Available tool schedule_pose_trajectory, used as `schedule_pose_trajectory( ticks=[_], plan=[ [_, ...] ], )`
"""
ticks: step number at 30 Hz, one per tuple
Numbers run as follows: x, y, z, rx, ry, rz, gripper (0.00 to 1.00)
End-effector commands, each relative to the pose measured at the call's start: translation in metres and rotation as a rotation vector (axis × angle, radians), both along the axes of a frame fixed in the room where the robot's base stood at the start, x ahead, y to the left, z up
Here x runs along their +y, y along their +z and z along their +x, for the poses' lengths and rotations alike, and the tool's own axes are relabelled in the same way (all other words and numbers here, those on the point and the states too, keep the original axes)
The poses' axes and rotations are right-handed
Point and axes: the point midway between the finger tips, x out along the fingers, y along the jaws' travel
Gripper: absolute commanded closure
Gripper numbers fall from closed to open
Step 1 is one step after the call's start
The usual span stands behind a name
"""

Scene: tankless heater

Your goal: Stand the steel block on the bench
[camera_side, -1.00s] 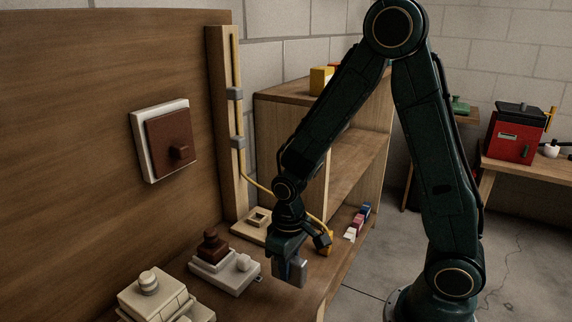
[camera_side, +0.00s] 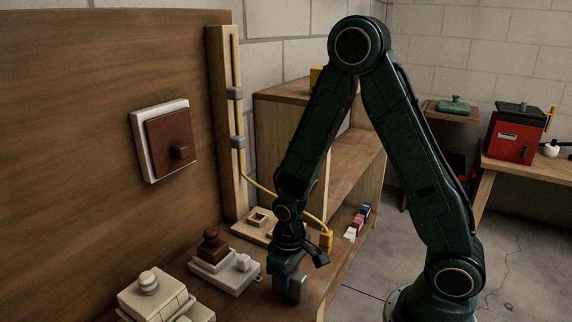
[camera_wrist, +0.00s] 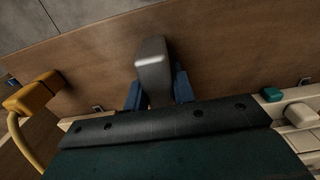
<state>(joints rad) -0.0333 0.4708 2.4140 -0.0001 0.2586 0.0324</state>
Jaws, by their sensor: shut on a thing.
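The steel block (camera_wrist: 153,68) is a grey block with rounded edges, held between the two blue fingers of my gripper (camera_wrist: 158,92) in the wrist view. In the side view the block (camera_side: 298,287) shows at the tip of my gripper (camera_side: 287,283), low over the front part of the wooden bench (camera_side: 250,297), and looks about upright. My gripper is shut on it. I cannot tell whether its underside touches the bench, and my fingers hide part of it.
A white unit with a dark red knob (camera_side: 211,245) stands left of the block. A yellow plug (camera_side: 326,240) with its cable is behind it. A cream box (camera_side: 152,292) is at the front left. Small coloured pieces (camera_side: 358,222) lie at the right edge.

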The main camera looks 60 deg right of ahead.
Motion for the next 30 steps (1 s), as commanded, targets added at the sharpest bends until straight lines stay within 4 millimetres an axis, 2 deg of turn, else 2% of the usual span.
schedule_pose_trajectory(
  ticks=[30],
  plan=[
    [0.0000,-0.0081,0.0002,0.001,0.000,0.000,1.00]
  ],
)
